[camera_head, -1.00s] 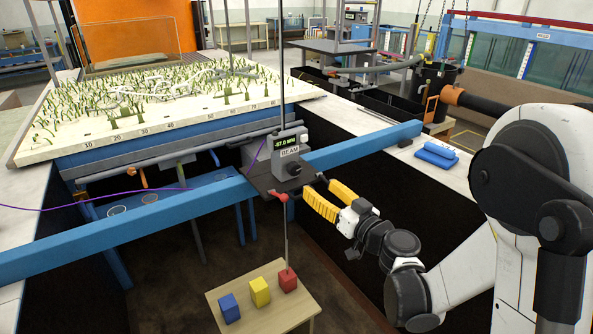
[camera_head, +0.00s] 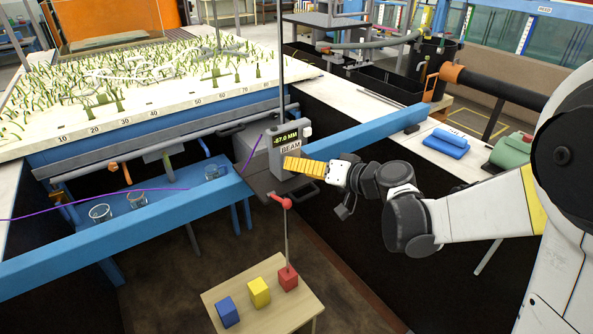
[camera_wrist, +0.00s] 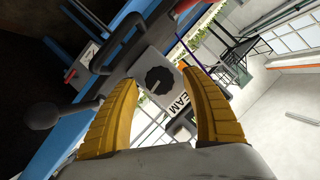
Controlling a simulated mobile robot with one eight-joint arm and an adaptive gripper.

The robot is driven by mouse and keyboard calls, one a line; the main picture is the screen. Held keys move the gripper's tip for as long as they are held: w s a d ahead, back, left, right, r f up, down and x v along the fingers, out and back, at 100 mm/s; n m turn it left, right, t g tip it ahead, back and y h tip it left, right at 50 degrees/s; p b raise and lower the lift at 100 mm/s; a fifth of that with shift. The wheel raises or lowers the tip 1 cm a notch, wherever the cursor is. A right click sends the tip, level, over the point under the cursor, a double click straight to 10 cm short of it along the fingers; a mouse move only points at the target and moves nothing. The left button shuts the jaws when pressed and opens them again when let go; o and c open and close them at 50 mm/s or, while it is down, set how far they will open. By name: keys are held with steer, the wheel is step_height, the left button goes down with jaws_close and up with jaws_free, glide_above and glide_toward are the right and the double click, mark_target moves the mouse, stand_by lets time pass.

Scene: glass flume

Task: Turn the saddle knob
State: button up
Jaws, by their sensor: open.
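The saddle is a grey box labelled BEAM (camera_head: 290,145) with a lit display reading -67.0 MM, sitting on the blue beam. The saddle knob (camera_wrist: 159,80) is a dark round scalloped knob on its face, seen in the wrist view just beyond my fingertips and between them. In the head view the knob is hidden behind my gripper (camera_head: 290,165). My yellow fingers are apart, with nothing between them; my gripper also shows in the wrist view (camera_wrist: 168,85). The knob appears untouched.
A dark handle (camera_wrist: 122,42) and a rod with a ball end (camera_wrist: 45,115) stick out near the knob. The blue beam (camera_head: 130,235) runs across.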

steer(key=shift+x, duration=0.8)
steer(key=c, duration=1.2)
steer(key=o, duration=1.2)
